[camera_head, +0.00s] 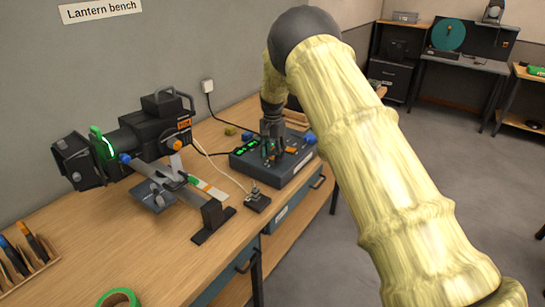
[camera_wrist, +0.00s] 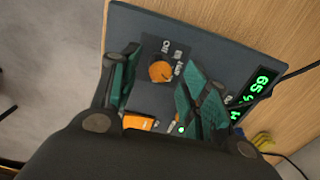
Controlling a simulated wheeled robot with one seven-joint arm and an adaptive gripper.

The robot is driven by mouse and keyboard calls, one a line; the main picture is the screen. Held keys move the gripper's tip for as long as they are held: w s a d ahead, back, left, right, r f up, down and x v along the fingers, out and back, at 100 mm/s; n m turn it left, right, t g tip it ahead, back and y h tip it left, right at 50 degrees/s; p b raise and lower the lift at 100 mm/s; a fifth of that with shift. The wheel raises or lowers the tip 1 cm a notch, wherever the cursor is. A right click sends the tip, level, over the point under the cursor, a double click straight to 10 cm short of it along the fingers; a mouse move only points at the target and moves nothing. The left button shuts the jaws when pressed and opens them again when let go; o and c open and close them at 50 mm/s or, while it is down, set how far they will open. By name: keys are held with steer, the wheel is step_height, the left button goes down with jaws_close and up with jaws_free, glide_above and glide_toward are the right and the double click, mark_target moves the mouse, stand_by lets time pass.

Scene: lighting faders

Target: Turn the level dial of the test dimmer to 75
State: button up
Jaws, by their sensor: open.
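The test dimmer is a dark grey box (camera_head: 252,172) on the wooden bench, with green lit displays on its top. My gripper (camera_head: 270,148) is over it, pointing down. In the wrist view the dimmer's panel (camera_wrist: 215,45) fills the middle. A round orange dial (camera_wrist: 160,72) with small white lettering shows between the fingers of my gripper (camera_wrist: 158,64). The fingers are open, with a gap on each side of the dial. A green display (camera_wrist: 262,82) seems to read 65, with further characters partly hidden. An orange control (camera_wrist: 140,122) sits nearer the palm, partly covered.
A black stage lantern (camera_head: 150,125) stands on the bench left of the dimmer. A small dark block with a cable (camera_head: 257,200) lies in front of the dimmer. A green tape roll (camera_head: 118,298) is at the front. Yellow (camera_head: 230,130) and blue pieces lie around the dimmer.

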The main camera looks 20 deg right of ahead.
mark_target(273, 157)
step_height(273, 157, up, 10)
steer(key=shift+r, duration=0.2)
steer(key=shift+f, duration=0.1)
stand_by(0.3)
